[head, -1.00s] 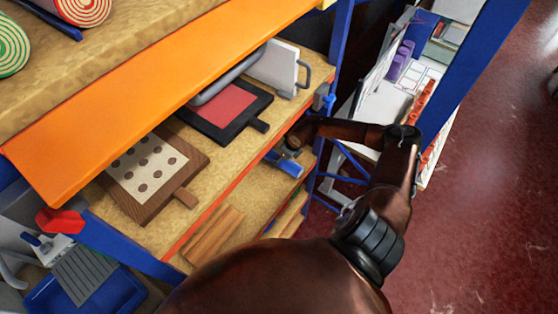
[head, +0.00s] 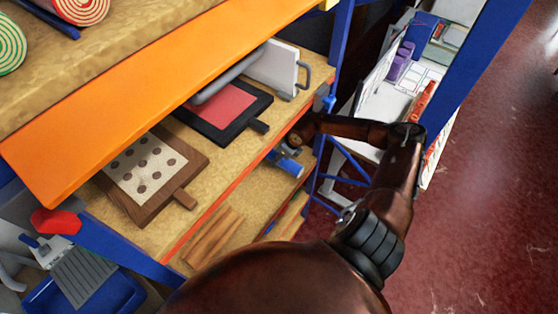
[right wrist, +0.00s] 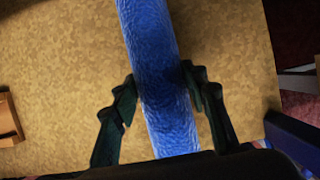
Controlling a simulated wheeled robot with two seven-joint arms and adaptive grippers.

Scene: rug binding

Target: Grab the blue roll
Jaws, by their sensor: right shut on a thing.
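The blue roll (right wrist: 158,70) runs nearly upright through the middle of the right wrist view, over the tan shelf board. My right gripper (right wrist: 160,88) has one dark finger on each side of it and is shut on it. In the head view a short part of the blue roll (head: 290,166) shows at the right end of the lower shelf. My right arm reaches in there from the right, and the fingertips are too small or hidden to make out. My left gripper is not in view.
Wooden strips (head: 214,238) lie on the lower shelf left of the roll. The shelf above holds a dotted board (head: 150,168) and a red panel (head: 222,106). A blue rack post (head: 341,40) stands close to my right arm. Red floor is open at right.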

